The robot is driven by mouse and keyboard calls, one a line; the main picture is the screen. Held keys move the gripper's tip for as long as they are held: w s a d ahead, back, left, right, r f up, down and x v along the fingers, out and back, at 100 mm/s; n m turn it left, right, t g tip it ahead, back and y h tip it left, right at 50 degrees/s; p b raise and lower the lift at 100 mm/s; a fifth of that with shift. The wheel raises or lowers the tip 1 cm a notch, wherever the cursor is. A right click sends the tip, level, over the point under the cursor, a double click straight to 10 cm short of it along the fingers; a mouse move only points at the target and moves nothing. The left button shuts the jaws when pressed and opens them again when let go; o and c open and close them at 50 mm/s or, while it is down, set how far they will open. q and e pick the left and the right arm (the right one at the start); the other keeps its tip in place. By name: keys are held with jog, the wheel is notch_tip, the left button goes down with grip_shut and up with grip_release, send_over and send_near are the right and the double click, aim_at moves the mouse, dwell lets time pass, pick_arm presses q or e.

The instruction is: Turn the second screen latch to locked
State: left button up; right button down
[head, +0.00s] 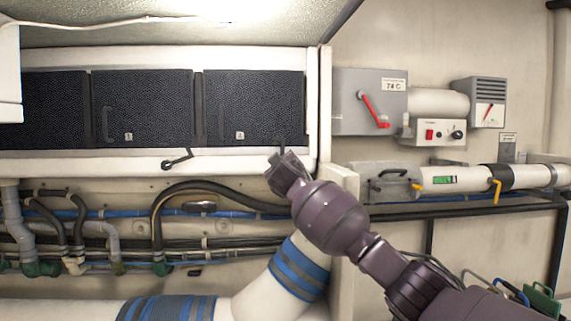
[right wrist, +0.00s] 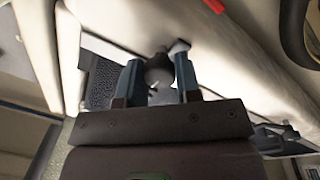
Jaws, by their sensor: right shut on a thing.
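The second screen (head: 254,108) is a dark mesh panel with a small label, right of the first screen (head: 142,110). My right gripper (head: 281,162) is at the white sill below the second screen's lower right corner. It is shut on the second screen latch (head: 282,146); only a short dark upright piece shows above the fingers. In the right wrist view the latch's grey round hub (right wrist: 159,73) sits between the two blue-grey fingers, and its lever end (right wrist: 179,46) sticks out past them. The fingers hide much of it. My left gripper is not in view.
The first screen latch (head: 177,160) lies nearly level on the sill to the left. Pipes and cables (head: 110,240) run below. A grey box with a red handle (head: 373,109) and a white pipe with yellow levers (head: 470,179) are to the right.

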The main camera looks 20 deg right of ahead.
jog(key=shift+r+n, duration=0.1)
jog(key=shift+n, duration=0.3)
jog(key=c, duration=0.8)
grip_release()
jog(key=shift+b+v, duration=1)
jog(key=shift+v, duration=4.4)
